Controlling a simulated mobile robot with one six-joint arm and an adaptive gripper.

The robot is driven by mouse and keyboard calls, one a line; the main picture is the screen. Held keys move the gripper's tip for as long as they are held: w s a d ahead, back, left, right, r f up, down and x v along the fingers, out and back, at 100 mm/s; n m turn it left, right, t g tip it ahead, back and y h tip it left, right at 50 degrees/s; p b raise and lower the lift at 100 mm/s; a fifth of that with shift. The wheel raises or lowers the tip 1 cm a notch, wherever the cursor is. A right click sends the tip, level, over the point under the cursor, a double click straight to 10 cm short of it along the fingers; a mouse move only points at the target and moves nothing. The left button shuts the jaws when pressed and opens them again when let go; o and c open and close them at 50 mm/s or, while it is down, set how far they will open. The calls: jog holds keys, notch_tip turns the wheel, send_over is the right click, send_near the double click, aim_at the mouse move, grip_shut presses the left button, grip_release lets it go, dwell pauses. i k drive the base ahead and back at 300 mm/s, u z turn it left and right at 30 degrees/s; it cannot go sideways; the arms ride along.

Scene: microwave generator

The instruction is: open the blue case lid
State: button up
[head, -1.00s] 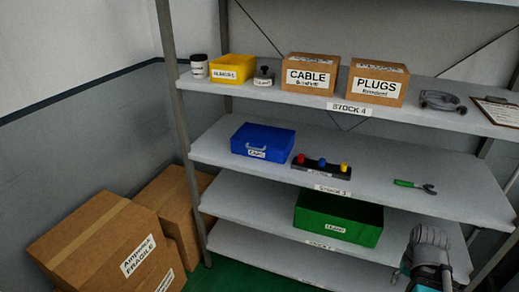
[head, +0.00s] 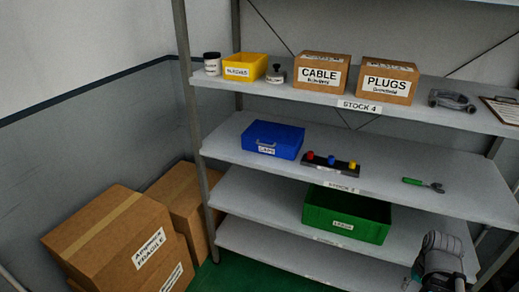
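The blue case (head: 273,139) sits on the middle shelf at its left part. Its lid is shut, and a light handle and a white label show on its front. Part of my arm (head: 441,262) shows at the lower right, well apart from the case. My gripper's fingertips are not seen in the head view.
A black strip with red, blue and yellow knobs (head: 331,163) lies just right of the case. A green-handled tool (head: 424,185) lies further right. A green bin (head: 346,216) is on the shelf below. Cardboard boxes (head: 110,240) stand on the floor at left. Yellow bin (head: 245,66) is above.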

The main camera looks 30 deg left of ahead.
aim_at(275, 133)
jog(key=k, duration=0.6)
jog(key=u, duration=0.4)
jog(key=i, duration=1.5)
jog(key=z, duration=0.05)
